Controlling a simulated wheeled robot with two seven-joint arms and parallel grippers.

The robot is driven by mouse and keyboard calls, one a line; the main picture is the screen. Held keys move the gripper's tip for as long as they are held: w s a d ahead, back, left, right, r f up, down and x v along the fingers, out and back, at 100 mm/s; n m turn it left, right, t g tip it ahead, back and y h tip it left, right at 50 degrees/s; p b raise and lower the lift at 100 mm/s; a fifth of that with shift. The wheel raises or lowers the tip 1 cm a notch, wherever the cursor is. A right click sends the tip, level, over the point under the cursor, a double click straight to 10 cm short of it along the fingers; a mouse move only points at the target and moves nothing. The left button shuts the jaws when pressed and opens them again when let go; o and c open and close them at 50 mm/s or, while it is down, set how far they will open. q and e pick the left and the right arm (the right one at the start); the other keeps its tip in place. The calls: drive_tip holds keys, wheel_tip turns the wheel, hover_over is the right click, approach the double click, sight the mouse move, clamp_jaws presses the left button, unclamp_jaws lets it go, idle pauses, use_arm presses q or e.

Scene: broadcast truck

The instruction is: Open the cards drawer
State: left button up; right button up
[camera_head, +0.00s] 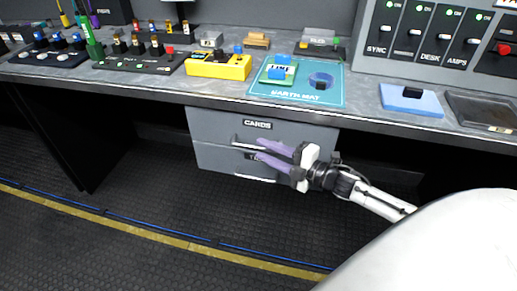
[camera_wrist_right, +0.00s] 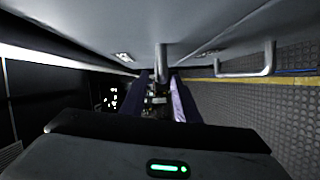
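The cards drawer (camera_head: 215,125) is the upper grey drawer under the desk, with a dark "CARDS" label (camera_head: 257,125). Its front looks flush with the unit, so it appears shut. Its metal handle (camera_head: 240,143) also shows in the right wrist view (camera_wrist_right: 161,62). My right gripper (camera_head: 258,149) reaches in from the right with its purple fingers apart. In the right wrist view, the fingers (camera_wrist_right: 160,80) lie on either side of the handle, with the handle between their tips; I cannot tell whether they touch it. My left gripper is not in view.
A lower drawer (camera_head: 215,160) has its own handle (camera_wrist_right: 245,66) beside the fingers. The desk edge (camera_head: 180,98) overhangs above. On the desk are a teal mat (camera_head: 330,97), a yellow box (camera_head: 220,67) and a blue pad (camera_head: 410,104). The dark floor in front is clear.

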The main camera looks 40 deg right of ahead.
drive_tip(key=shift+x, duration=1.5)
clamp_jaws()
